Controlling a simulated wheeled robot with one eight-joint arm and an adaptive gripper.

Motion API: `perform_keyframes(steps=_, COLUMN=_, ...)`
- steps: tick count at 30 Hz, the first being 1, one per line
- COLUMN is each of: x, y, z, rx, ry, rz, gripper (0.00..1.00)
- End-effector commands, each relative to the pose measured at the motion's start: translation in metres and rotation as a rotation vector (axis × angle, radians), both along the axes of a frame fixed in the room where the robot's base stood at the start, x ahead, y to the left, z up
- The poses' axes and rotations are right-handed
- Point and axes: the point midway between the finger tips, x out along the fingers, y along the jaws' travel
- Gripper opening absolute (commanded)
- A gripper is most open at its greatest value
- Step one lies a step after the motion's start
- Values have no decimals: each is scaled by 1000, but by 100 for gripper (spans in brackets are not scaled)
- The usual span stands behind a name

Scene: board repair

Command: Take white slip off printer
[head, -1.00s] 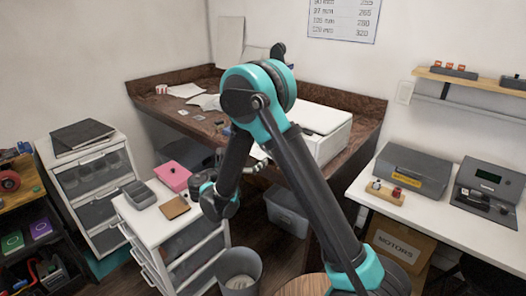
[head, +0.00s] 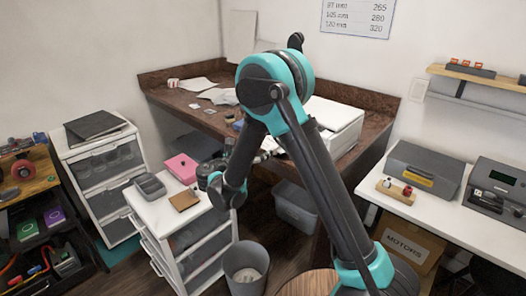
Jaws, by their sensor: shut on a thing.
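The white printer (head: 335,116) stands on the brown desk at the back, partly hidden behind my arm. My gripper (head: 263,157) is in front of the printer's left side, small and mostly hidden by my own arm links. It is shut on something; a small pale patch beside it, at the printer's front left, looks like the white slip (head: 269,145). The slip's outline is mostly hidden, and I cannot tell whether it still touches the printer.
The brown desk (head: 185,103) holds loose papers (head: 198,84). A white drawer unit (head: 160,212) with a pink box (head: 182,167) stands at front left. A grey bin (head: 245,265) is on the floor below my arm. A white workbench (head: 425,208) is at right.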

Motion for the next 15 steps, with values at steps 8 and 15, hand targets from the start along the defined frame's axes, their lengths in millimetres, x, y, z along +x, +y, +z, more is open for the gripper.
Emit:
perform_keyframes(steps=8, x=0, y=-1, z=37, rx=0, ry=0, rz=0, gripper=64)
perform_keyframes(steps=15, x=-5, y=23, z=55, rx=0, ry=0, rz=3, gripper=64)
